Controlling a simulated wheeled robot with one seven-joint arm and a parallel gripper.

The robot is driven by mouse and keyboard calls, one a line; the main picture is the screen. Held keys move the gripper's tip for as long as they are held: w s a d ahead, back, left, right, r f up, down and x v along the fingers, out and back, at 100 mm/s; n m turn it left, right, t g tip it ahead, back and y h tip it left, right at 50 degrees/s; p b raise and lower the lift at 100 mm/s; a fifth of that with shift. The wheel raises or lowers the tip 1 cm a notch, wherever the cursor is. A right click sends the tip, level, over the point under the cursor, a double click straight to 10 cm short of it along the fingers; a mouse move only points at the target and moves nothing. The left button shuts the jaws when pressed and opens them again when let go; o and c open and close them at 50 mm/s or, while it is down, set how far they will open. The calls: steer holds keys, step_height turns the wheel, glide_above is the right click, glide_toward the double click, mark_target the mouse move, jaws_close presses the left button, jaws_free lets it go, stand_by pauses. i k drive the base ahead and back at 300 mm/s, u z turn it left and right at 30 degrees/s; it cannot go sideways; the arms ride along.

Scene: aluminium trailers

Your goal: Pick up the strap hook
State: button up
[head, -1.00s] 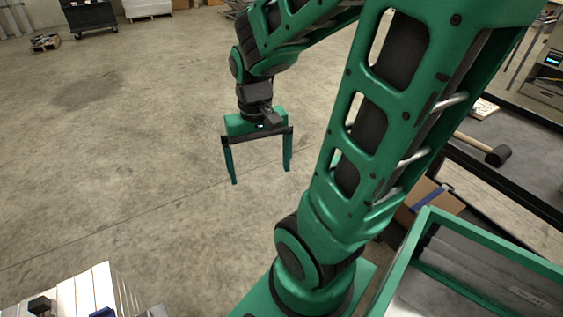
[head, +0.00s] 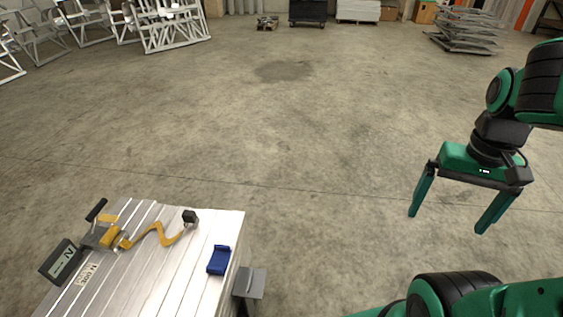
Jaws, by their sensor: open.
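A yellow-orange strap (head: 158,232) lies in curves on a pale aluminium surface (head: 160,283) at the lower left of the head view. A small dark block-like end piece (head: 190,216), which looks like the strap hook, sits at the strap's right end near the surface's far edge. The strap's other end runs to a yellow and grey ratchet-like part (head: 111,237). My gripper (head: 448,221) is open and empty at the right, with its fingers pointing down over the floor. It is well to the right of the hook and apart from it.
A blue bracket-like piece (head: 218,260) lies near the surface's right edge. A dark labelled box (head: 61,262) is at its left. The concrete floor between the surface and my gripper is clear. Aluminium frames (head: 170,27) stand far back left.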

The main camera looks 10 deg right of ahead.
mark_target(189, 216)
steer(key=z, duration=0.65)
steer(key=i, duration=0.75)
steer(key=u, duration=1.5)
